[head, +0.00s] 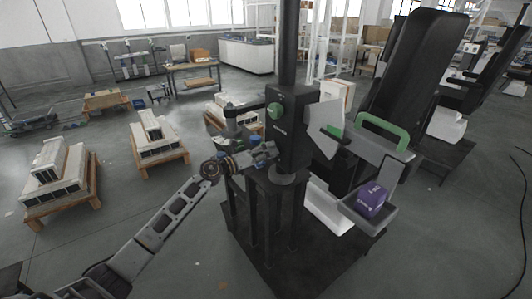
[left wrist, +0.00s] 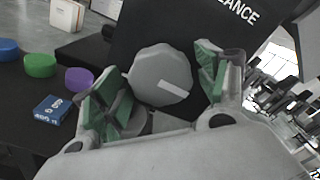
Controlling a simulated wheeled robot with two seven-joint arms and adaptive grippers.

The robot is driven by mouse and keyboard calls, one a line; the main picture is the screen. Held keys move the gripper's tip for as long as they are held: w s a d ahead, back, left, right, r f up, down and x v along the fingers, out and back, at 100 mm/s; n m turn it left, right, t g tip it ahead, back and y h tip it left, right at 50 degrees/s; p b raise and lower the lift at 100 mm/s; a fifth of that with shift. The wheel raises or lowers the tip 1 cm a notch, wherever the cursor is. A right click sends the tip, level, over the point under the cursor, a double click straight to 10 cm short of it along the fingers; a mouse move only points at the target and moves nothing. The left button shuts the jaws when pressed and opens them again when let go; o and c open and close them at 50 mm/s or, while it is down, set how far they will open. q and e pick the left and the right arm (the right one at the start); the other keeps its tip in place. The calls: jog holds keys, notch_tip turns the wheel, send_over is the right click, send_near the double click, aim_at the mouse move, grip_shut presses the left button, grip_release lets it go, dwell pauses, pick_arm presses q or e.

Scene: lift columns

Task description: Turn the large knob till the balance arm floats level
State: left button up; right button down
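The large grey faceted knob (left wrist: 160,74) with a pale mark shows in the left wrist view, on the front of the black balance housing. My left gripper (left wrist: 158,90) is open, with one green-padded finger on each side of the knob; I cannot tell whether the pads touch it. In the head view the left gripper (head: 268,152) is at the housing (head: 292,130) and hides the large knob. The grey balance arm (head: 372,148) reaches right, with a green handle (head: 382,131) and a tray holding a purple block (head: 371,200). Its level is unclear.
In the left wrist view, blue, green (left wrist: 40,65) and purple (left wrist: 79,79) discs and a blue box (left wrist: 52,109) lie on a black surface. A black post rises above the housing. Pallets with white blocks (head: 158,140) stand left on open floor.

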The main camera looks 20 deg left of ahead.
pick_arm(q)
jog(key=c, duration=0.7)
jog(key=m+b, duration=0.4)
jog(key=m, duration=0.1)
pick_arm(e)
jog(key=w+d+f, duration=0.2)
jog(key=d+f, duration=0.1)
jog(key=d, duration=0.1)
jog(key=shift+w+d+f, duration=0.15)
jog(key=shift+w+f, duration=0.2)
jog(key=shift+w, duration=0.05)
jog(key=shift+s, duration=0.1)
pick_arm(q)
jog(key=o, duration=1)
pick_arm(e)
jog(key=shift+s+a, duration=0.25)
jog(key=shift+s, duration=0.1)
